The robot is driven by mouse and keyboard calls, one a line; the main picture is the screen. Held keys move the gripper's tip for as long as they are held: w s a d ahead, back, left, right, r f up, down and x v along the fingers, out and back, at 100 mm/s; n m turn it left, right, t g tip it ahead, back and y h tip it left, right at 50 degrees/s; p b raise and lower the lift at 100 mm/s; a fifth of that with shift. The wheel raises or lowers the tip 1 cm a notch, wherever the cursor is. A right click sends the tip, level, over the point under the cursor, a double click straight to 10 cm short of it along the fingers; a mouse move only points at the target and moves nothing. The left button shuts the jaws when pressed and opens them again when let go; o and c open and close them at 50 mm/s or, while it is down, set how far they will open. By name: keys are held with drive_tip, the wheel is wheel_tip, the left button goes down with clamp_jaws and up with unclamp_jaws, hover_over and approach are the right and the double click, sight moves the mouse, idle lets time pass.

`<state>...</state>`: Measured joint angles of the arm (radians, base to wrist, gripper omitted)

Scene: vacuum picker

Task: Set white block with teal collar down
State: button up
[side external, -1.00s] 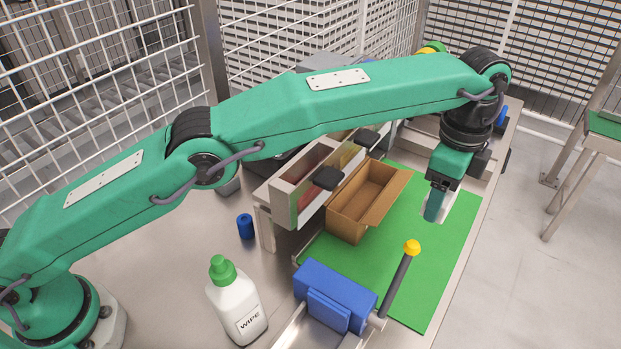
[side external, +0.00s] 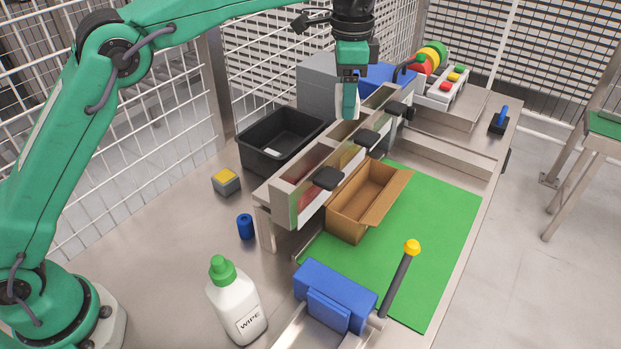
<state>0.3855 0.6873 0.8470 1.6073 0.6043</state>
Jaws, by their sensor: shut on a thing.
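The white block with teal collar (side external: 339,106) is in my gripper (side external: 348,100). Only narrow white parts of it show beside the teal finger; its collar cannot be told apart from the finger. My gripper points down, shut on the block, and is in front of or above the row of bins (side external: 282,196) in this view. The gap between the block and the bins cannot be judged exactly.
A black tray (side external: 248,152) stands left of the bins. A wipe bottle (side external: 237,305), a blue cylinder (side external: 245,227) and a blue clamp with lever (side external: 335,295) are nearer.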

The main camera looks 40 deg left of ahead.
drive_tip(key=s+a+r+n, duration=0.1)
drive_tip(key=s+a+n, duration=0.25)
drive_tip(key=a, duration=0.55)
drive_tip(key=s+a+r+n, duration=0.2)
drive_tip(key=s+a, duration=0.2)
drive_tip(key=a, duration=0.5)
drive_tip(key=s+d+f+m, duration=0.2)
drive_tip(key=s+f+m, duration=0.4)
drive_tip(key=s+f, duration=0.3)
drive_tip(key=s+d+f+m, duration=0.3)
drive_tip(key=s+f+m, duration=0.3)
drive_tip(key=s+f, duration=0.3)
drive_tip(key=s, duration=0.3)
drive_tip(key=shift+s+d+f, duration=0.2)
drive_tip(key=shift+s+f, duration=0.05)
drive_tip(key=shift+s, duration=0.1)
hover_over(196, 231)
wheel_tip(196, 231, down, 7)
drive_tip(key=shift+f, duration=2)
